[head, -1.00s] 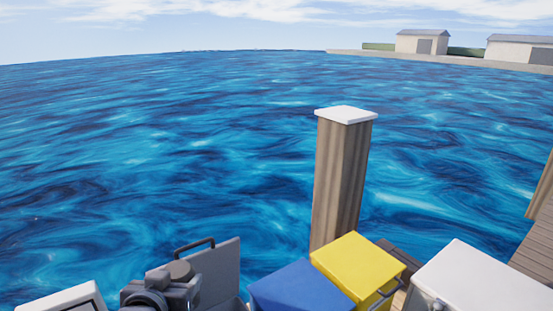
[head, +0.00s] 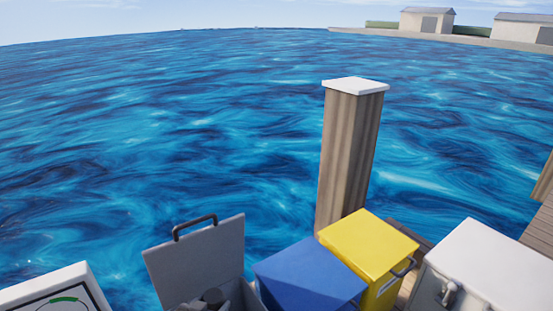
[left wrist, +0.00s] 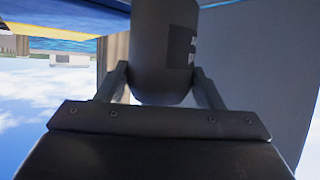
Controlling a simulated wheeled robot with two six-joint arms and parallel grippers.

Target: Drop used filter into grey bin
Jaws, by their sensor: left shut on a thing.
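The used filter, a dark cylinder with a darker label patch, is between my left gripper's fingers in the left wrist view (left wrist: 162,50). My left gripper (left wrist: 160,88) is shut on it. In the head view, the grey bin stands at the bottom with its lid (head: 198,258) raised. The dark top of the filter (head: 212,295) shows in front of the lid, at the bin's opening. My left gripper is a dark shape at the bottom edge there, mostly cut off. How deep the filter sits is hidden. My right gripper is not in view.
A blue bin (head: 308,270) stands just right of the grey bin, then a yellow bin (head: 368,245) and a white chest (head: 485,265). A white box (head: 75,275) is at the lower left. A wooden post (head: 350,150) rises behind, with water beyond.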

